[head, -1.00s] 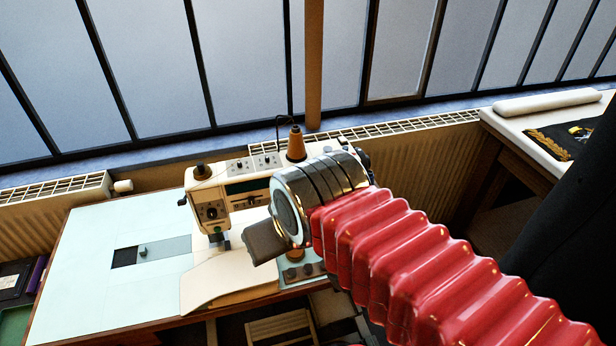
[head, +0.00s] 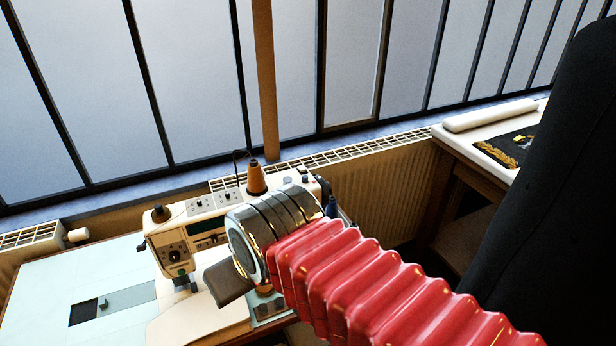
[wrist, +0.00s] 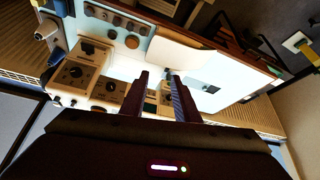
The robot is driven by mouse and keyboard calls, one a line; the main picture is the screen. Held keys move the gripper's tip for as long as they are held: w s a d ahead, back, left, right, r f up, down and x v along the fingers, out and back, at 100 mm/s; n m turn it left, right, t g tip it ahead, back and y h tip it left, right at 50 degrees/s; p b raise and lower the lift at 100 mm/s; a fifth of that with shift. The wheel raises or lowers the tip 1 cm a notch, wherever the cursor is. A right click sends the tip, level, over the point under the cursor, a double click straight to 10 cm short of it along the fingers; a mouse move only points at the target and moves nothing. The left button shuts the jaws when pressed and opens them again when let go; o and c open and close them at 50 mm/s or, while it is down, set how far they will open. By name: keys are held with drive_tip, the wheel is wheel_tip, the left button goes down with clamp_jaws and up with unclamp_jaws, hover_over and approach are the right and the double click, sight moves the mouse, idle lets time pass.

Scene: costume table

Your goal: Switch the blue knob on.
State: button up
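The cream sewing machine (head: 208,228) stands on the pale blue table (head: 40,290), partly behind my arm in the head view. In the wrist view the machine (wrist: 75,70) shows upside down, with round dials and switches on its body. A pale panel (wrist: 108,32) at the top left of that view carries several small knobs, mostly dark, one orange-brown (wrist: 132,41). I cannot make out which knob is blue. My gripper (wrist: 158,74) is open and empty, its two dark fingers apart, above the machine. In the head view its fingers are hidden; only a dark grey block (head: 228,283) shows.
A radiator (head: 380,185) and windows are behind. A side table (head: 470,160) with a white roll is at the right, beside a large dark shape (head: 550,180).

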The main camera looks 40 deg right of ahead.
drive_tip(key=shift+w+d+r+m, duration=0.15)
drive_tip(key=shift+w+d+m, duration=0.15)
drive_tip(key=shift+w+d, duration=0.1)
drive_tip(key=c, duration=0.3)
drive_tip(key=w+d+m, duration=0.1)
drive_tip(key=d, duration=0.1)
drive_tip(key=w+d+r+m, duration=0.1)
drive_tip(key=w+d, duration=0.1)
drive_tip(key=w+d+r, duration=0.1)
drive_tip(key=d, duration=0.1)
drive_tip(key=shift+w+m, duration=0.3)
drive_tip(key=shift+m, duration=0.1)
clamp_jaws()
drive_tip(key=w+d+m, duration=0.1)
drive_tip(key=d+m, duration=0.1)
drive_tip(key=d, duration=0.6)
drive_tip(key=w+d+r+m+t, duration=0.1)
drive_tip(key=d+m, duration=0.1)
drive_tip(key=d, duration=0.7)
drive_tip(key=w+d+r+m+h, duration=0.1)
drive_tip(key=d+m, duration=0.2)
drive_tip(key=d, duration=0.5)
drive_tip(key=shift+w+d+r+t, duration=0.25)
drive_tip(key=shift+w+d+t, duration=0.05)
drive_tip(key=shift+d+t, duration=0.1)
